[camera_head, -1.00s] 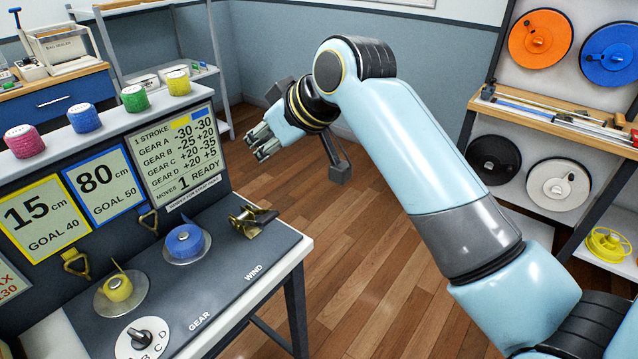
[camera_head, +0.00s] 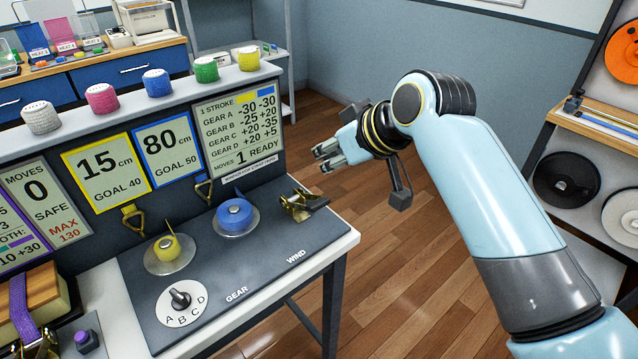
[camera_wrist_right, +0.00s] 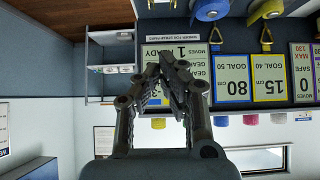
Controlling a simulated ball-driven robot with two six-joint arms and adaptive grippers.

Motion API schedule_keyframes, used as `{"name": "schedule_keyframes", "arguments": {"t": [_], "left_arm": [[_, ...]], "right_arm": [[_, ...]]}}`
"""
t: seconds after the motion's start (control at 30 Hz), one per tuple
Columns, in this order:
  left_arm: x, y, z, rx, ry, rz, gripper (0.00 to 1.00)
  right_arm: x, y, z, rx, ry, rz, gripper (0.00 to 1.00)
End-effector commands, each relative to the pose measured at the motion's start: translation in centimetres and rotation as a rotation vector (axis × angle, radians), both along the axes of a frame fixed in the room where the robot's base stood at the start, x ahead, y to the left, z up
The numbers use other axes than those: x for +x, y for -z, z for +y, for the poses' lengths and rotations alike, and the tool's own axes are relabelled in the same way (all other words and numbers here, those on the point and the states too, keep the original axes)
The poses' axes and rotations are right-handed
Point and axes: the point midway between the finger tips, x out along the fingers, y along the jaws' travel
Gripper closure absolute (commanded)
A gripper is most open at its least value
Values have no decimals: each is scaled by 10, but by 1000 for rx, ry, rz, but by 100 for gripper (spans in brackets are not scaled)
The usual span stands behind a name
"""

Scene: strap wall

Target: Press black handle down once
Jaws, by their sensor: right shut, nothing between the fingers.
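The black handle (camera_head: 315,202) sticks out to the right from a brass ratchet (camera_head: 295,204) at the back right of the dark panel, above the printed word WIND. My right gripper (camera_head: 324,158) is above and slightly right of the handle in the head view, apart from it. Its fingers are closed together and empty. In the wrist view the right gripper (camera_wrist_right: 168,62) shows its fingertips meeting, in front of the gear display (camera_wrist_right: 185,62). The display reads 1 move, READY. The ratchet is not clearly seen in the wrist view. My left gripper is not in view.
A blue strap spool (camera_head: 234,214) and a yellow spool (camera_head: 167,247) sit left of the ratchet. A gear dial (camera_head: 181,301) is at the front. The upright display wall (camera_head: 100,228) stands behind the panel. Open floor (camera_head: 420,260) lies to the right.

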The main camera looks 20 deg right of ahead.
Motion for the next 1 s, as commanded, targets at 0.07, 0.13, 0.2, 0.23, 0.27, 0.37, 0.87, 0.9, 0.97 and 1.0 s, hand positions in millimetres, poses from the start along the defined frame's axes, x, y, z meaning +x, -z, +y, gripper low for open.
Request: {"name": "schedule_keyframes", "arguments": {"t": [0.07,0.13,0.2,0.23,0.27,0.37,0.87,0.9,0.97,1.0], "left_arm": [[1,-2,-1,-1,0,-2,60],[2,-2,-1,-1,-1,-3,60],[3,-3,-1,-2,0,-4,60],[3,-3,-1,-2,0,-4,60],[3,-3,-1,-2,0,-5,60],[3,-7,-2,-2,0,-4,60],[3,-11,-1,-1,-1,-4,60],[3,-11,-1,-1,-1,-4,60],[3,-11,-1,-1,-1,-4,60],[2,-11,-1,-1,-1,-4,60]], "right_arm": [[12,12,5,3,1,3,100],[23,22,9,1,0,1,100],[34,33,12,0,-1,2,100],[38,37,14,0,1,1,100],[42,41,15,1,0,2,100],[40,56,15,-1,0,4,100],[27,81,10,0,1,-1,100],[27,81,10,0,1,-1,100],[27,81,10,-1,1,0,100],[27,81,10,0,1,-1,100]]}}
